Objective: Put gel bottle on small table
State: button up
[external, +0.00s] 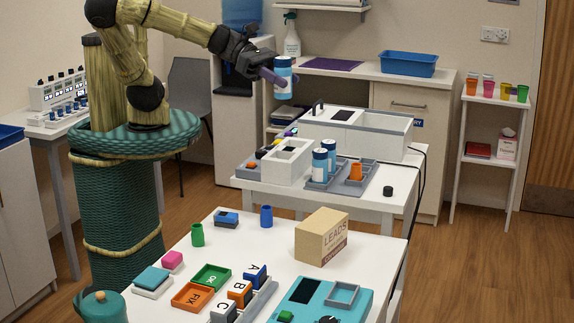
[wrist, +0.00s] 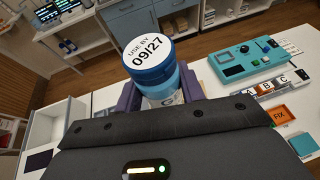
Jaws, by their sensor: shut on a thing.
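My gripper (external: 272,76) is shut on a blue-and-white bottle (external: 283,82), which looks like the gel bottle. It holds it upright in the air, above the middle table's level. In the wrist view the bottle (wrist: 152,62) stands between the purple fingers, its white top reading "USE BY 09/27"; its lower part is hidden by my gripper's body. Two similar blue-capped bottles (external: 320,167) stand on the middle table (external: 377,187). A narrow white table (external: 487,93) with coloured cups stands at the right wall. I cannot tell which is the small table.
The middle table also holds a white machine (external: 385,134), a white box and grey trays. The front table (external: 230,236) carries a cardboard box (external: 321,237), letter blocks and a teal device (external: 357,300). A blue basin (external: 408,64) sits on the back counter.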

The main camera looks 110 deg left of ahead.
jog(key=w+d+f+m+h+b, duration=0.2)
jog(key=d+f+b, duration=0.5)
jog(key=d+f, duration=1.4)
notch_tip(320, 180, down, 4)
jog(key=shift+w+d+f+g+h, duration=0.1)
jog(key=shift+w+d+g+h, duration=0.1)
jog(key=shift+g+h, duration=0.15)
jog(key=shift+f, duration=0.1)
notch_tip(320, 180, down, 6)
jog(key=shift+f, duration=0.1)
jog(key=shift+f, duration=1.8)
